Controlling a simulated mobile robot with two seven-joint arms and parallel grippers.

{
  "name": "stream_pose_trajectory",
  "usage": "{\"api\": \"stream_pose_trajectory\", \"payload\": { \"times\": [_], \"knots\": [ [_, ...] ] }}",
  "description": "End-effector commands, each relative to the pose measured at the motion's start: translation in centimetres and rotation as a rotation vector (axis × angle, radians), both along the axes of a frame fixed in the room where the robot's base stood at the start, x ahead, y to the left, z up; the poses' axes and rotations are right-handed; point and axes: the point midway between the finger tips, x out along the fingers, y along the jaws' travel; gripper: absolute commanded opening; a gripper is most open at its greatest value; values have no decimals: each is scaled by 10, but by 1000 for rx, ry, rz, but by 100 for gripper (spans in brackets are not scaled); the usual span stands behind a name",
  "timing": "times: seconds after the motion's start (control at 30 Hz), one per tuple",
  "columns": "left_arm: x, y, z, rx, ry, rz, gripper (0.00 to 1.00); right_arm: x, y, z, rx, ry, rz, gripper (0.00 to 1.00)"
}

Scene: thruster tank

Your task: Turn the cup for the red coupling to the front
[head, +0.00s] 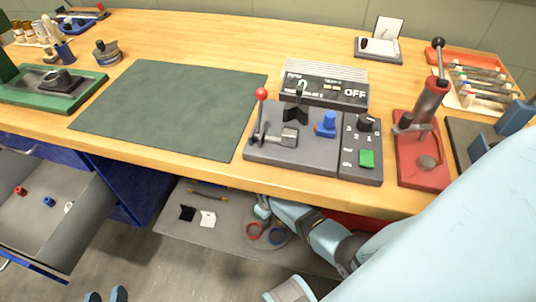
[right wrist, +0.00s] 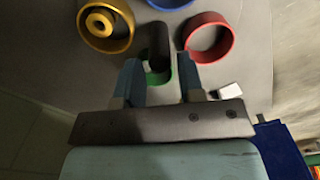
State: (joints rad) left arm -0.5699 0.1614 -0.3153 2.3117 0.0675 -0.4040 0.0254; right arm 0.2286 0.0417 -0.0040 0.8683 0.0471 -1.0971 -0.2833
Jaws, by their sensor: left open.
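In the right wrist view, a red cup (right wrist: 208,38), a yellow cup (right wrist: 104,24) with a yellow ring-like piece inside, a blue cup (right wrist: 170,3) and a green cup (right wrist: 160,78) stand around a black post (right wrist: 158,45). My right gripper (right wrist: 160,70) is open, its fingers either side of the post's near end and the green cup; contact cannot be told. In the head view, the red cup (head: 253,231) and blue cup (head: 277,237) show below the bench beside my right gripper (head: 262,211). A red coupling-like piece (head: 21,190) lies in the left drawer. My left gripper (head: 106,296) is open and empty at the bottom edge.
The open left drawer (head: 50,235) also holds blue and white pieces. Black (head: 187,213) and white (head: 208,218) pieces lie on the grey surface below the bench edge. The bench carries a green mat (head: 165,105), a control box (head: 325,85) and a red press (head: 425,150).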

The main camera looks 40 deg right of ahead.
Motion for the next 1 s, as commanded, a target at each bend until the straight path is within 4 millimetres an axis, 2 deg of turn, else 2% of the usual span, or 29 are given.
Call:
{"api": "stream_pose_trajectory", "payload": {
  "times": [0.03, 0.17, 0.3, 0.4, 0.6, 1.0],
  "knots": [
    [-5, 5, -4, 28, 53, 9, 45, 0, 0, 19, 0, -2, 0, 36],
    [-17, 19, -30, 93, 176, 27, 45, 0, 0, 48, 0, -2, 1, 36],
    [-18, 21, -30, 112, 196, 30, 45, 0, 0, 74, -2, -1, 1, 36],
    [-18, 22, -31, 119, 202, 32, 45, 0, 0, 86, -2, -1, 1, 36],
    [-18, 23, -33, 125, 205, 33, 45, 0, 0, 97, -1, -1, 1, 36],
    [-18, 23, -33, 125, 205, 33, 45, 0, 0, 97, -1, 0, 1, 36]
  ]
}}
